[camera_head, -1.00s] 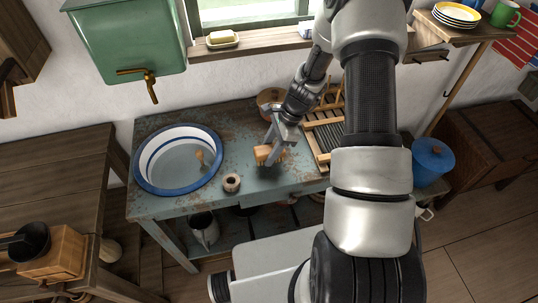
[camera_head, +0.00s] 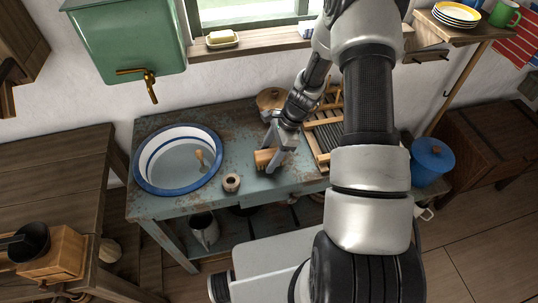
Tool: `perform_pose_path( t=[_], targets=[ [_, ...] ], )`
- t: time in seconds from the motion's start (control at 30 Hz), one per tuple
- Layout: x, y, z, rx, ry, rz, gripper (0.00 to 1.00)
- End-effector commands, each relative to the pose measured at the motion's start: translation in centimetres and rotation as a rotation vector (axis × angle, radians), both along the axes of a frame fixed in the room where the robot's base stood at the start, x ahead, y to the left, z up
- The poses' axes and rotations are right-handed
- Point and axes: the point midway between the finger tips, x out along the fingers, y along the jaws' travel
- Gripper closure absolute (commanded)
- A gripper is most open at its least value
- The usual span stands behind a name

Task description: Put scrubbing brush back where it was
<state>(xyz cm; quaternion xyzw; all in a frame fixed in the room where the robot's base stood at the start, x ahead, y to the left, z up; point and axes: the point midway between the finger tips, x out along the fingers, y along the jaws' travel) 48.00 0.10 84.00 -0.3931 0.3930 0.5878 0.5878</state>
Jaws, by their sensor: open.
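The scrubbing brush, a small tan wooden block (camera_head: 263,160), is on the worn blue-green table (camera_head: 215,193), right of the basin. My gripper (camera_head: 275,157) is open and low over the table at the brush's right end. One finger overlaps the brush in the picture; I cannot tell whether it touches. The brush's right end is partly hidden by the gripper. A white enamel basin (camera_head: 143,163) with blue bands stands to the left, with a wooden-handled tool (camera_head: 200,155) in it.
A lidded brown pot (camera_head: 270,97) is behind my gripper, and a wooden rack (camera_head: 318,147) is to the right. A green tank with a brass tap (camera_head: 150,84) hangs above the basin.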

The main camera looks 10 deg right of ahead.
Motion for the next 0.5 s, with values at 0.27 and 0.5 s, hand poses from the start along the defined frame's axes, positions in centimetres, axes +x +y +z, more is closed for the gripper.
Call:
perform_pose_path(
  t=[0.27,0.5],
  targets=[
    [0.1,-1.9,4.6,-0.003,-0.005,-0.001,0.43],
    [0.1,-3.7,9.1,-0.001,-0.003,0.000,0.43]
  ],
)
